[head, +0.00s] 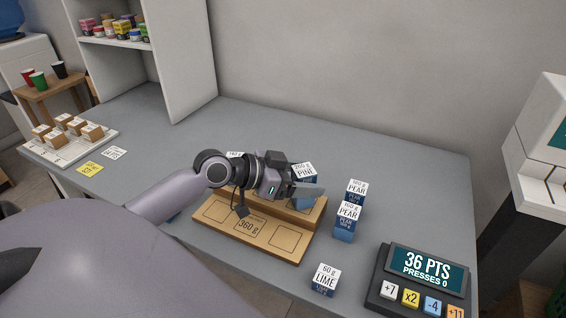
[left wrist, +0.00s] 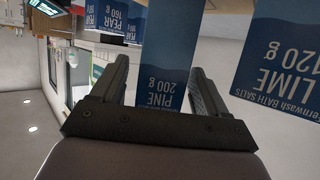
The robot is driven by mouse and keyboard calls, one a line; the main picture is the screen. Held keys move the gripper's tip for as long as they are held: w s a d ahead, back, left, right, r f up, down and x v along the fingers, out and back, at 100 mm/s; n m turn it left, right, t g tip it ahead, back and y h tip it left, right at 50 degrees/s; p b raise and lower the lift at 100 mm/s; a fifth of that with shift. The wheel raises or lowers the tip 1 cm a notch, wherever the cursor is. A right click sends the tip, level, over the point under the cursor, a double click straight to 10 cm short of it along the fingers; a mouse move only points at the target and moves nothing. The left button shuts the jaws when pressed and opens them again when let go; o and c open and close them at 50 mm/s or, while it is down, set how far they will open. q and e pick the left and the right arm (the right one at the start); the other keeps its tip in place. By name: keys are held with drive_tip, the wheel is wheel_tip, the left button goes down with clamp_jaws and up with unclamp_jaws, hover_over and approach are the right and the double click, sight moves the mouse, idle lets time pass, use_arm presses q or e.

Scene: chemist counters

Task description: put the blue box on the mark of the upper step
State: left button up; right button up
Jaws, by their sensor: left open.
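Several blue boxes with white tops are in view, so the colour alone does not single one out. The pine box (head: 305,170) stands at the back right of the stepped wooden stand (head: 290,250), partly behind my gripper. My left gripper (head: 300,192) is over the stand's upper step (head: 314,217) and hides much of it, including any mark there. In the left wrist view, the pine box (left wrist: 163,60) reads 200 g and shows between the open fingers (left wrist: 160,90). I cannot tell whether they touch it. My right gripper is not in view.
Two pear boxes (head: 347,218) stand right of the stand, and a lime box (head: 325,280) stands in front. Another lime box (left wrist: 285,60) is close beside the fingers in the wrist view. A points display (head: 427,268) is at front right. The counter's back right is clear.

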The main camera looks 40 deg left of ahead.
use_arm(q)
drive_tip(key=v, duration=1.2)
drive_tip(key=shift+b, duration=0.45)
drive_tip(key=shift+a, duration=0.1)
